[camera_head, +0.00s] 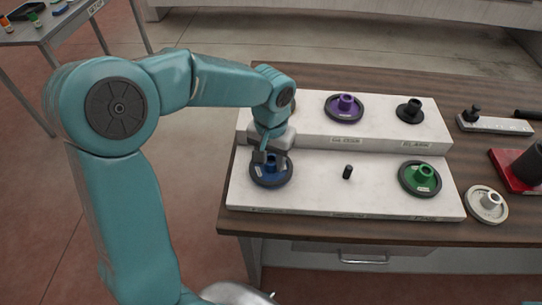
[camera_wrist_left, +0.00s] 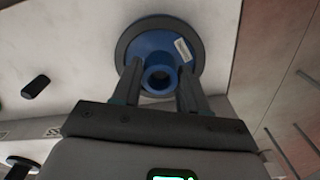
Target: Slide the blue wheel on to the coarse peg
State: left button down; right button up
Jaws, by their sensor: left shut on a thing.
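The blue wheel (camera_head: 267,178), a disc with a dark rim and raised hub, is at the left end of the white rack's front step. My left gripper (camera_head: 269,157) is shut on its hub from above. In the left wrist view the fingers (camera_wrist_left: 158,85) are either side of the blue hub, and the blue wheel (camera_wrist_left: 150,45) fills the top middle. I cannot tell whether the wheel rests on the step. A bare dark peg (camera_head: 347,172) stands mid-step, right of the wheel; it also shows in the wrist view (camera_wrist_left: 35,86). I cannot read which label says coarse. My right gripper is out of view.
A green wheel (camera_head: 420,177) sits right of the bare peg. Purple (camera_head: 345,106) and black (camera_head: 410,110) wheels sit on the raised back step (camera_head: 385,135). A cream wheel (camera_head: 487,204) and red-based block (camera_head: 520,170) lie on the wooden bench at right.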

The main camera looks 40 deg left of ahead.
pick_arm(q)
jog(key=shift+f, duration=0.4)
jog(key=c, duration=0.5)
grip_release()
jog(key=shift+r, duration=0.1)
notch_tip(320, 180, up, 16)
jog(key=shift+r, duration=0.15)
